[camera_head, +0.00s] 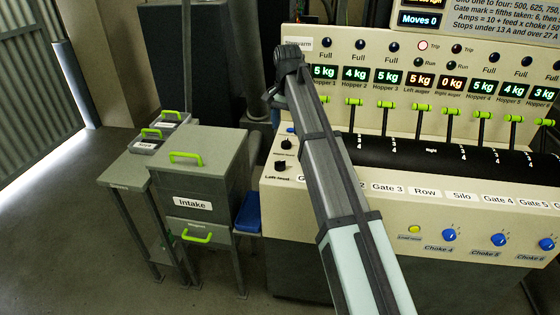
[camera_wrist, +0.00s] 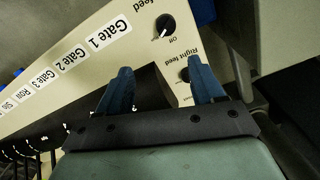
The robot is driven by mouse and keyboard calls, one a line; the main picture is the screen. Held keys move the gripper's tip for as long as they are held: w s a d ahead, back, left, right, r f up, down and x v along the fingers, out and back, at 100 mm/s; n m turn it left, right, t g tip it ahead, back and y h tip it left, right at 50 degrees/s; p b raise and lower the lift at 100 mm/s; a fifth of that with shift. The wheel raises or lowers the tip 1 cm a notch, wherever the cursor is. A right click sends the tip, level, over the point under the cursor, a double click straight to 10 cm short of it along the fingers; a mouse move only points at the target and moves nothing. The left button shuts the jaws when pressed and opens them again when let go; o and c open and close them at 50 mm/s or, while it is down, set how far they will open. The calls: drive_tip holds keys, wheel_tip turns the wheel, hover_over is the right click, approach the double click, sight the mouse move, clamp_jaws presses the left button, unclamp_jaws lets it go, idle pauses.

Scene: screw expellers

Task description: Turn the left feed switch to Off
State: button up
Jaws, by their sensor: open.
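The left feed switch (camera_wrist: 166,26) is a round black knob on the cream console, at the top of the wrist view. Its white pointer aims down-left, and "Off" is printed below it, slightly right. The head view shows it as the lower black knob (camera_head: 281,165) on the console's left end. The right feed switch (camera_wrist: 186,74) is partly covered by one finger. My gripper (camera_wrist: 160,66) is open, with two dark blue fingers apart and nothing between them. It is above the console near the switches, apart from the left one. In the head view my arm mostly hides the gripper.
A grey intake cabinet (camera_head: 215,160) with green handles stands left of the console (camera_head: 410,225). Hopper displays, green-handled levers (camera_head: 418,104) and a black roller (camera_head: 440,150) lie to the right. Blue choke knobs (camera_head: 449,235) are on the front. Open floor lies at left.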

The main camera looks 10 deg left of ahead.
sight(280, 165)
drive_tip(key=f, duration=0.4)
drive_tip(key=a+f, duration=0.1)
drive_tip(key=f, duration=0.9)
drive_tip(key=shift+s+a, duration=0.4)
drive_tip(key=shift+c, duration=0.2)
drive_tip(key=c, duration=1)
drive_tip(key=shift+n, duration=0.3)
